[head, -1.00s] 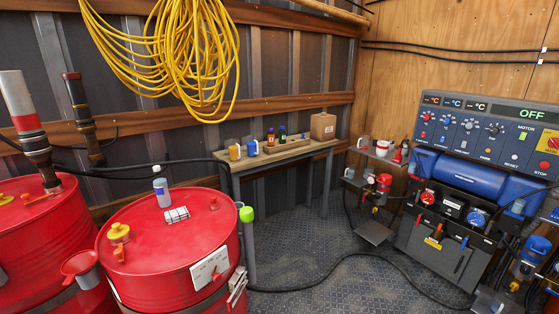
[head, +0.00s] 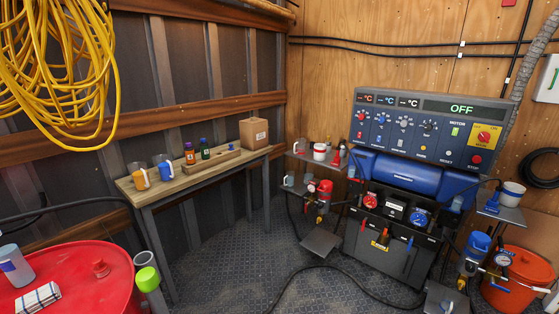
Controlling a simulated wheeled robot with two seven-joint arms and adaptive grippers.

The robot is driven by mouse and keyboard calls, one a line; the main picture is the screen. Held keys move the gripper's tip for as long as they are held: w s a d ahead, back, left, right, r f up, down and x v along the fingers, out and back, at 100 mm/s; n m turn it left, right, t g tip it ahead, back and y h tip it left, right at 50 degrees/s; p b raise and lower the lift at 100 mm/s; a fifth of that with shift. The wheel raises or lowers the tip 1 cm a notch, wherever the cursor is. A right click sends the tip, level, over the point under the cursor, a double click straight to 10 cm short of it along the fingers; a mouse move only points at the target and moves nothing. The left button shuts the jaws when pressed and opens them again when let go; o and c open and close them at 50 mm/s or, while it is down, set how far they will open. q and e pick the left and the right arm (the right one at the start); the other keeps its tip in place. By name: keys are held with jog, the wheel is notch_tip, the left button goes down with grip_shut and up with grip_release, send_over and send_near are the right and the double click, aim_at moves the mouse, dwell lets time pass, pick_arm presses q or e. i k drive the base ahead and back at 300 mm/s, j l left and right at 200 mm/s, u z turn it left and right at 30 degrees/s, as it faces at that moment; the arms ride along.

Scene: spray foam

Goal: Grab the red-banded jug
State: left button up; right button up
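An orange-marked jug (head: 139,178) and a blue-marked jug (head: 165,170) stand on the wooden table. Neither of my grippers is in view.
The wooden table (head: 190,177) also carries small bottles and a cardboard box (head: 254,133). A red drum (head: 75,278) is at lower left. The machine (head: 425,130) stands at right, with an orange bucket (head: 513,277) beyond it. A black hose crosses the otherwise mostly open floor (head: 235,265).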

aim_at(299, 147)
jog(key=i+z, duration=0.3)
jog(key=i, duration=0.65)
jog(key=i+z, duration=0.1)
jog(key=i, duration=0.85)
jog(key=i+j+z, duration=0.1)
jog(key=i, duration=0.9)
jog(key=i+j+z, duration=0.15)
jog(key=i, duration=0.15)
jog(key=i+z, duration=0.15)
jog(key=i+j, duration=0.05)
jog(key=i, duration=0.05)
